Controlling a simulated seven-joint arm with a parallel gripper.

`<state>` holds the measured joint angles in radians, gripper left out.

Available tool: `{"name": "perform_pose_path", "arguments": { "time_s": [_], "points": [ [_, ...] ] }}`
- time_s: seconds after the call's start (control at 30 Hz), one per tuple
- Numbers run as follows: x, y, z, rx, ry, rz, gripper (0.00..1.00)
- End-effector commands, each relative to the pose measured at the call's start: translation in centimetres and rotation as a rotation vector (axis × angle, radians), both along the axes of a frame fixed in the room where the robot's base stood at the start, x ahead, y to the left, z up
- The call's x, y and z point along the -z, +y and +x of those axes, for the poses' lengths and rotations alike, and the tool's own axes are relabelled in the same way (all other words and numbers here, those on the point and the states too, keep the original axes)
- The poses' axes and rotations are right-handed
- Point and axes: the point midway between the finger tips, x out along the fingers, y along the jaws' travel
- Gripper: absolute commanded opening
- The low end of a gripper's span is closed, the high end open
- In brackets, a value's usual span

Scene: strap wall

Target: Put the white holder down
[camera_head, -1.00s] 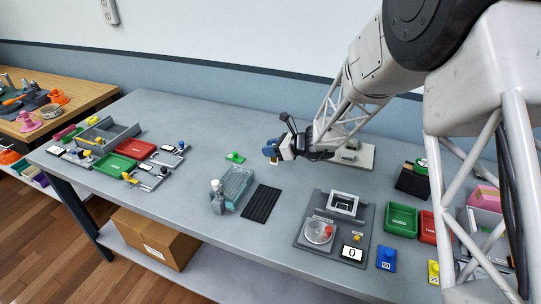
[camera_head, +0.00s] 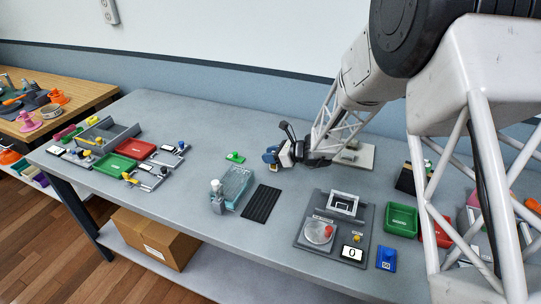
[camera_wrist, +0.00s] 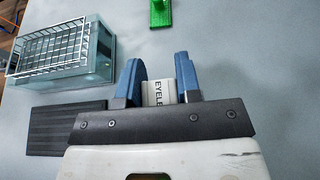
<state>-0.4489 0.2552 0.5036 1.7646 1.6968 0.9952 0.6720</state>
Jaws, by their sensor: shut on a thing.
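My gripper (camera_head: 272,155) is above the back middle of the grey table. In the wrist view its two blue fingers (camera_wrist: 159,80) are shut on the white holder (camera_wrist: 161,92), which has dark lettering reading "EYELE" in its visible part. The rest of the holder is hidden by the gripper body. In the head view the holder is mostly hidden behind the fingers. I cannot tell whether its lower end touches the table.
A clear tank with a wire rack (camera_wrist: 68,50) and a black ribbed mat (camera_head: 262,203) lie to the left and front. A green piece (camera_head: 235,158) sits left of my gripper. A scale station (camera_head: 336,230) stands at front right.

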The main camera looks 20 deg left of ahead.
Motion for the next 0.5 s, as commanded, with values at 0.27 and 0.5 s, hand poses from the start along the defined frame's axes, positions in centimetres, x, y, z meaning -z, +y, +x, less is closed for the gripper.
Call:
{"name": "perform_pose_path", "arguments": {
  "time_s": [0.27,0.5],
  "points": [
    [0.04,0.01,0.01,0.0,0.0,0.0,0.05],
    [0.25,0.0,0.0,0.0,0.0,0.0,0.5]
  ]
}}
